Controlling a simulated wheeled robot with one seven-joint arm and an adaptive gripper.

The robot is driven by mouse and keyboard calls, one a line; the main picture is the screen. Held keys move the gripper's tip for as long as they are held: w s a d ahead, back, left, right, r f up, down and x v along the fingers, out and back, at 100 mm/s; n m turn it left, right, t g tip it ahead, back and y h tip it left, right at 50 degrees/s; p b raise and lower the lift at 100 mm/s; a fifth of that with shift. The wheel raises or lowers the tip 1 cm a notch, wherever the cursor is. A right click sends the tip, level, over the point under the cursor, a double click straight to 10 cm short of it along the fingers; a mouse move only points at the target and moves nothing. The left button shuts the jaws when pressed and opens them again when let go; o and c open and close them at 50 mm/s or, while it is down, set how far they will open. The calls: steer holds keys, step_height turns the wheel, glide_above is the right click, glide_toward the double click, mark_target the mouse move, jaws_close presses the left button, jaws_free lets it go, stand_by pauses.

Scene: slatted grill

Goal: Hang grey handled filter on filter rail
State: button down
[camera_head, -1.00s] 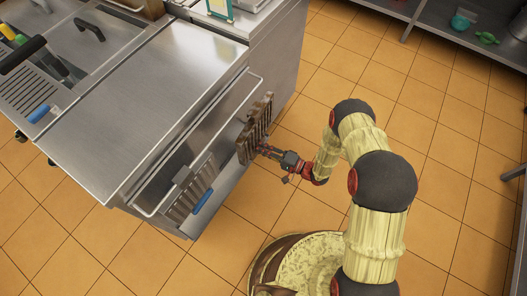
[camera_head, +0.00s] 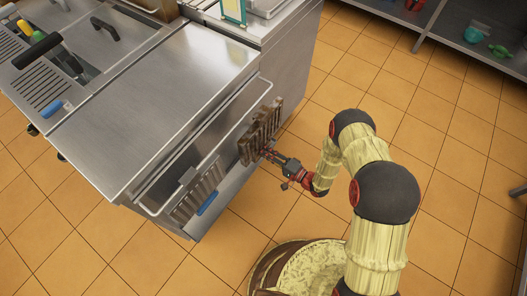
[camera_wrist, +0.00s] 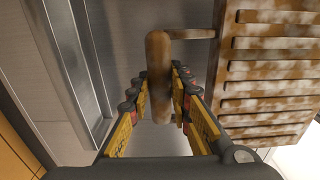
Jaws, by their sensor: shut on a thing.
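A brown-stained slatted filter (camera_head: 262,130) stands roughly upright at the right part of the metal unit's front, by the filter rail (camera_head: 240,92). In the wrist view the filter (camera_wrist: 270,70) is at the right. Its bar-shaped handle (camera_wrist: 158,60) is also stained brown, so its grey colour does not show. My gripper (camera_head: 268,151) is shut on this handle; in the wrist view the fingers (camera_wrist: 160,95) press it from both sides. I cannot tell whether the filter touches the rail.
Another slatted filter (camera_head: 192,193) with a blue handle (camera_head: 208,202) is at the left part of the rail. The unit's steel top (camera_head: 150,95) is clear. Utensils (camera_head: 40,47) lie at the far left. Tiled floor (camera_head: 400,120) is open at right.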

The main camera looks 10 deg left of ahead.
steer(key=shift+b+x, duration=0.3)
steer(key=shift+x, duration=2.25)
stand_by(0.9)
steer(key=shift+f, duration=0.85)
stand_by(0.7)
steer(key=c, duration=1.7)
jaws_free()
steer(key=shift+o, duration=0.8)
steer(key=shift+s+d+f, duration=0.1)
steer(key=shift+d, duration=0.05)
steer(key=v, duration=1.1)
steer(key=shift+d, duration=0.4)
